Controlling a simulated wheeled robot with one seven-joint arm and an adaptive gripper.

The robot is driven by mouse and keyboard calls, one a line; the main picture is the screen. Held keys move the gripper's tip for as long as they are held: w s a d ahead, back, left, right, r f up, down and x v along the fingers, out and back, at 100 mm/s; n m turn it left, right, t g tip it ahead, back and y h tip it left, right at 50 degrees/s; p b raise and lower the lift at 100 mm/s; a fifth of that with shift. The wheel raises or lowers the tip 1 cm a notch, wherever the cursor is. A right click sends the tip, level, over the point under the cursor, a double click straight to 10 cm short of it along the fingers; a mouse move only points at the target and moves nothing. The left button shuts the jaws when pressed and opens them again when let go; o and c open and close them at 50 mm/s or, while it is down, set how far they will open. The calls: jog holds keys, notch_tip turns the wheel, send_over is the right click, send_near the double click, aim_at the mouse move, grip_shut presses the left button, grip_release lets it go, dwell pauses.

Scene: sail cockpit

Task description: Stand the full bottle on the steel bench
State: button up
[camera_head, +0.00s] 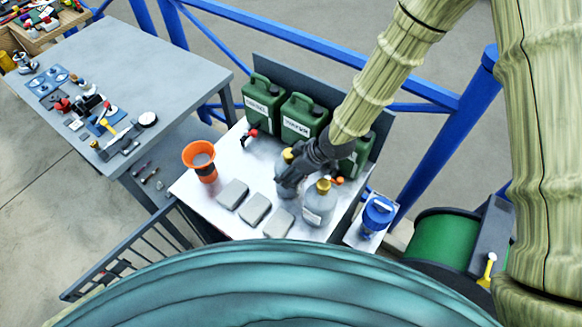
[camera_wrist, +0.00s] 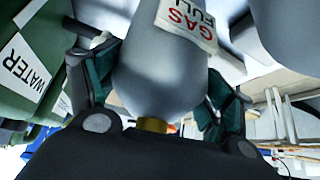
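The full bottle is a grey bottle (camera_head: 284,186) with a brass cap, amid the light metal bench top (camera_head: 222,218) that holds the cans. In the wrist view this bottle (camera_wrist: 160,75) fills the space between my fingers, and its label reads "GAS FULL". My gripper (camera_head: 288,176) is around the bottle's upper part and hides some of it. In the wrist view the fingers of my gripper (camera_wrist: 160,95) stand on both sides, very close to the bottle. I cannot tell whether they press on it. A second grey bottle (camera_head: 320,205) stands to the right.
Green jerry cans (camera_head: 263,102) line the back of the bench top; one nearby can (camera_wrist: 30,60) reads "WATER". Several grey blocks (camera_head: 254,209) and an orange cup (camera_head: 202,161) stand left and in front. A grey table (camera_head: 165,75) with tools is farther left. A blue container (camera_head: 376,216) is right.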

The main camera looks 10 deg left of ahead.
jog(key=o, duration=0.3)
jog(key=shift+r, duration=0.15)
jog(key=b+v, duration=0.2)
jog(key=v, duration=1)
jog(key=shift+b, duration=0.35)
